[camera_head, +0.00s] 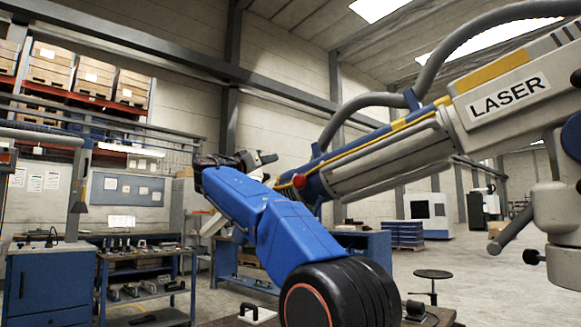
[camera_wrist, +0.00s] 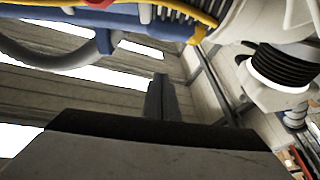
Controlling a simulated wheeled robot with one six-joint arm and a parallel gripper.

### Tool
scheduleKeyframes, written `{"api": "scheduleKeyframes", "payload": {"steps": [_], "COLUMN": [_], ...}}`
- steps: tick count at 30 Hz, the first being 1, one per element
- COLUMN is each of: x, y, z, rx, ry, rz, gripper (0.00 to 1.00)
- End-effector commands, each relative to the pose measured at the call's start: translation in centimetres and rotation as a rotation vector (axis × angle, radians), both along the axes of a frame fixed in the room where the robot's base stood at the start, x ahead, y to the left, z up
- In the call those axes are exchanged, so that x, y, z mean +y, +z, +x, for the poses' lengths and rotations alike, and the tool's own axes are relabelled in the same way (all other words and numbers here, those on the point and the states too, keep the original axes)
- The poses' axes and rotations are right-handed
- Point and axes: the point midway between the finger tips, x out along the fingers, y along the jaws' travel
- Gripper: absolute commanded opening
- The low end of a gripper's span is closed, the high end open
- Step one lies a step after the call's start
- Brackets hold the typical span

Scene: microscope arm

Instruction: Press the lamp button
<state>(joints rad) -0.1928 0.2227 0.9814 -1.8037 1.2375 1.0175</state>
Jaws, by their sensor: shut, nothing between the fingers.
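A small red button (camera_head: 299,181) sits on the blue end section of the large white arm marked LASER (camera_head: 508,96). I cannot tell for sure that it is the lamp button. My gripper (camera_head: 270,158) is shut and empty, just up and left of the red button in the head view, apart from it in the picture. In the wrist view my gripper's fingers (camera_wrist: 161,82) point upward, closed together. A red part (camera_wrist: 98,3) shows at the top edge there, cut off by the frame, beside blue and white housing with a yellow cable.
The thick grey hose (camera_head: 345,115) loops above the white arm; it also shows in the wrist view (camera_wrist: 50,55). A white joint with a black ribbed bellows (camera_wrist: 282,68) is at the wrist view's right. Workbenches (camera_head: 140,265) and a stool (camera_head: 433,275) stand farther back.

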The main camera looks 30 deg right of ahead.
Motion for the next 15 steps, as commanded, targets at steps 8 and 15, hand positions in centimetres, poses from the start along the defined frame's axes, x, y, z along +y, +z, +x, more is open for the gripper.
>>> {"api": "scheduleKeyframes", "payload": {"steps": [8,15], "x": [-1.5,-4.8], "y": [0.5,1.7], "z": [0.6,2.2], "rx": [0.000,0.000], "ry": [-0.001,-0.002], "rz": [-0.001,0.000], "gripper": [0.00,0.00]}}
